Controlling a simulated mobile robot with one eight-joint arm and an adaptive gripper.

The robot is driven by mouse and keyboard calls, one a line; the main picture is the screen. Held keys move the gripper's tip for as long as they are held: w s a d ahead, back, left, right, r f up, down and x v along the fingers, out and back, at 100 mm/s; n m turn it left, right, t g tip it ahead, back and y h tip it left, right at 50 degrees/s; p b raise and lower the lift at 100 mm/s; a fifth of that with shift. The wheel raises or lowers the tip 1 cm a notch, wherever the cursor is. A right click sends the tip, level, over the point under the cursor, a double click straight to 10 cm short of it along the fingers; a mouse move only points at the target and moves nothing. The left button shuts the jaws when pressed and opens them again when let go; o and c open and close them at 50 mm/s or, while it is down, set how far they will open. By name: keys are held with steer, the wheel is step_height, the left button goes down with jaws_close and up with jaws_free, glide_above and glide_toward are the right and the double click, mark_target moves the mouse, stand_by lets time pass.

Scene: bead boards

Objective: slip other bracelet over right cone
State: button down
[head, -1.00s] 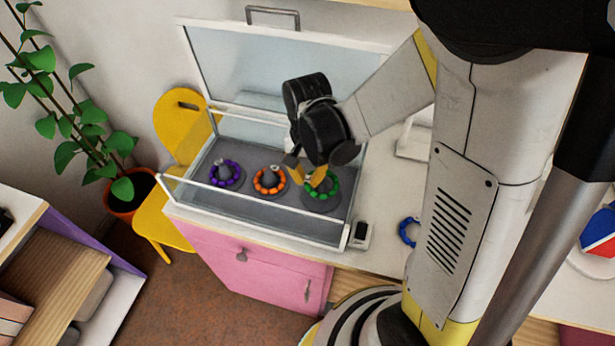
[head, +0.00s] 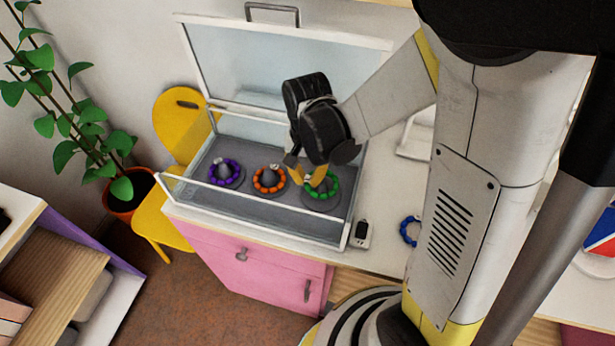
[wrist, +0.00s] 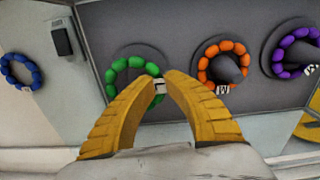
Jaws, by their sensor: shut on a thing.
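The green bracelet (head: 334,189) is at the right grey cone's round base, inside the open display case (head: 345,235). My gripper (head: 307,179) reaches down over it. In the wrist view, the yellow fingers (wrist: 161,82) are shut on the green bracelet (wrist: 119,70) at its pale clasp, on the near side of the ring. The ring looks level over the grey base (wrist: 135,52). The fingers and beads hide the cone's tip and foot, so I cannot tell how far down the bracelet sits.
An orange bracelet (head: 258,184) rings the middle cone, and a purple bracelet (head: 213,177) rings the left cone. A blue bracelet (head: 405,232) lies on the white tabletop outside the case, beyond a small black-and-white object (head: 361,234). The case's glass lid (head: 240,62) stands raised behind.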

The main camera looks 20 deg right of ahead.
stand_by(0.3)
steer(key=c, duration=1)
jaws_free()
steer(key=shift+r, duration=0.1)
steer(key=shift+r+p, duration=3.05)
steer(key=shift+r, duration=0.9)
